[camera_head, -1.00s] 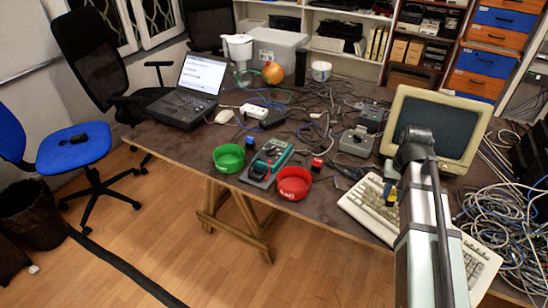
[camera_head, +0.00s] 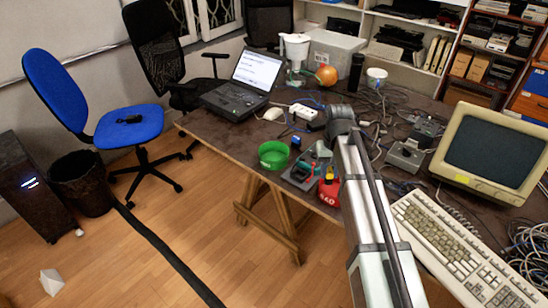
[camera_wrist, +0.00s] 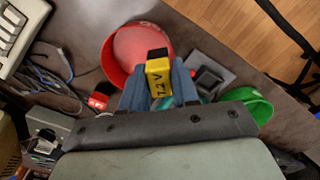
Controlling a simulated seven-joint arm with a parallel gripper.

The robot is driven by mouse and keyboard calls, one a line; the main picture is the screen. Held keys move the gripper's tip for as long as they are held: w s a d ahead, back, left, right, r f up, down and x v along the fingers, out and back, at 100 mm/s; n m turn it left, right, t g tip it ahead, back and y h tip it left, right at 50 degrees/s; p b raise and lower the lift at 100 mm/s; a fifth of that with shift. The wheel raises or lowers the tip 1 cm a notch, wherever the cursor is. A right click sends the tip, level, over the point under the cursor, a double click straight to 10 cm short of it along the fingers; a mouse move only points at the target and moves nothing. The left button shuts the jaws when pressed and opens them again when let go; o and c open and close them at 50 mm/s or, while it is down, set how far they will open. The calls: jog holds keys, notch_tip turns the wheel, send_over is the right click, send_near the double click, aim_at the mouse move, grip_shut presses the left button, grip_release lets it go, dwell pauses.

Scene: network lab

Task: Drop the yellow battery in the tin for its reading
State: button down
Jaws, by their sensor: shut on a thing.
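My gripper (camera_wrist: 159,84) is shut on the yellow battery (camera_wrist: 158,77), which has a black end and is marked 7.2 V. In the head view the battery (camera_head: 329,175) shows at the red tin (camera_head: 328,196), whose label seems to read BAD. In the wrist view the battery overlaps the near rim of the red tin (camera_wrist: 112,52); its exact height above the tin is unclear. The green tin (camera_head: 273,160) stands to the left, open and seemingly empty. The grey-green tester (camera_head: 300,174) sits between the tins; its reading is too small to make out.
A keyboard (camera_head: 440,235) and a monitor (camera_head: 492,150) stand right of my arm. A laptop (camera_head: 245,85), a power strip (camera_head: 303,111) and loose cables lie behind the tins. The table's front edge runs close to both tins.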

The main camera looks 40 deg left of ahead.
jog(key=s+a, duration=0.2)
jog(key=a, duration=1.5)
jog(key=w+a+r+m, duration=0.1)
jog(key=w+a+m, duration=0.5)
jog(key=a+m, duration=0.1)
jog(key=shift+a+m, duration=0.15)
jog(key=shift+m, duration=0.35)
jog(key=shift+f, duration=0.1)
jog(key=shift+f, duration=2.85)
jog(key=c, duration=0.8)
grip_release()
notch_tip(320, 180, up, 14)
jog(key=shift+f, duration=0.1)
